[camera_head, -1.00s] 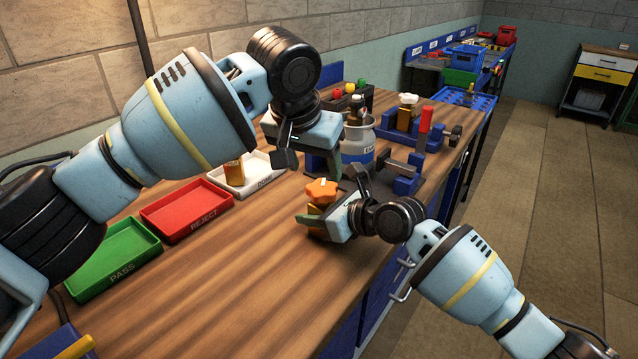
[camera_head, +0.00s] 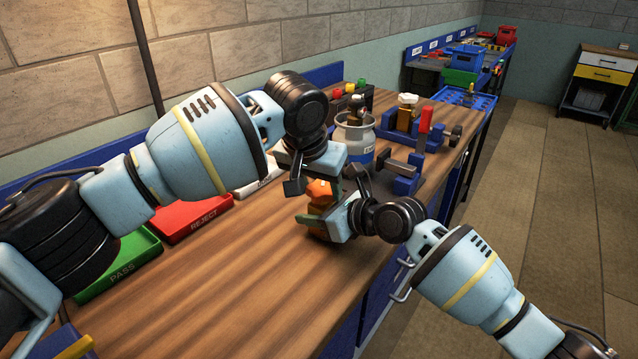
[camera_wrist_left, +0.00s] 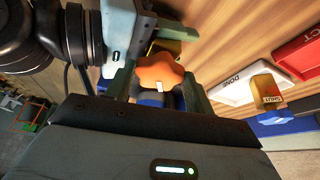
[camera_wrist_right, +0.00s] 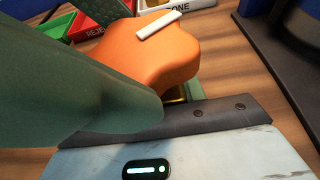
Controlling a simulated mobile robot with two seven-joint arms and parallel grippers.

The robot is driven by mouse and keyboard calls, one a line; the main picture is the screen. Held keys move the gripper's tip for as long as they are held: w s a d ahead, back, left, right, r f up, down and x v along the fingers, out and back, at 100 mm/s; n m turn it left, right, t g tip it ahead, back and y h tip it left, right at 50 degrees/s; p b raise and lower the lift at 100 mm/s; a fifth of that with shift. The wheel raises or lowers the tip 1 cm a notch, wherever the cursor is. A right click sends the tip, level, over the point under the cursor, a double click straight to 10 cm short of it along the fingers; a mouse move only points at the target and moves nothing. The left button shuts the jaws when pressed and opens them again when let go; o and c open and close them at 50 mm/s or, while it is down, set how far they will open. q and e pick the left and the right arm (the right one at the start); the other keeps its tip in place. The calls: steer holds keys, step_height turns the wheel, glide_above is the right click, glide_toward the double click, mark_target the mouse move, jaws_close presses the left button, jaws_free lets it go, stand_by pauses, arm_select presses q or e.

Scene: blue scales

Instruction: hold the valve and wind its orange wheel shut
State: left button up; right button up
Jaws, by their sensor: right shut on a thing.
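The valve has an orange lobed wheel (camera_head: 320,190) with a white mark on top and a brass body (camera_head: 318,226). The wheel also shows in the left wrist view (camera_wrist_left: 160,70) and close up in the right wrist view (camera_wrist_right: 150,52). My right gripper (camera_head: 322,222) is shut on the valve body below the wheel, low over the bench. My left gripper (camera_head: 318,183) is over the valve, its fingers spread on opposite sides of the wheel. In the left wrist view the fingers look close to the lobes; contact is unclear.
The red REJECT tray (camera_head: 190,222) and green PASS tray (camera_head: 125,270) lie left on the wooden bench (camera_head: 230,290). A grey canister (camera_head: 355,140) and blue fixtures (camera_head: 402,180) stand just behind the grippers.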

arm_select(q)
steer(key=shift+m, duration=0.4)
steer(key=shift+c, duration=0.4)
steer(key=shift+w+a+m+g+h, duration=0.15)
steer(key=shift+m+g+h, duration=0.25)
steer(key=shift+m, duration=0.6)
steer(key=m, duration=0.2)
steer(key=m+g+h, duration=0.1)
steer(key=m, duration=0.1)
steer(key=shift+w+a+m, duration=0.15)
steer(key=shift+w+m, duration=0.05)
steer(key=shift+m, duration=0.1)
steer(key=m+g, duration=0.1)
steer(key=m, duration=0.2)
steer(key=w+m+g+h, duration=0.1)
steer(key=m, duration=0.2)
steer(key=shift+a+r, duration=0.1)
steer(key=shift+r, duration=0.05)
steer(key=shift+m+g, duration=0.3)
steer(key=shift+m, duration=0.2)
steer(key=o, duration=0.7)
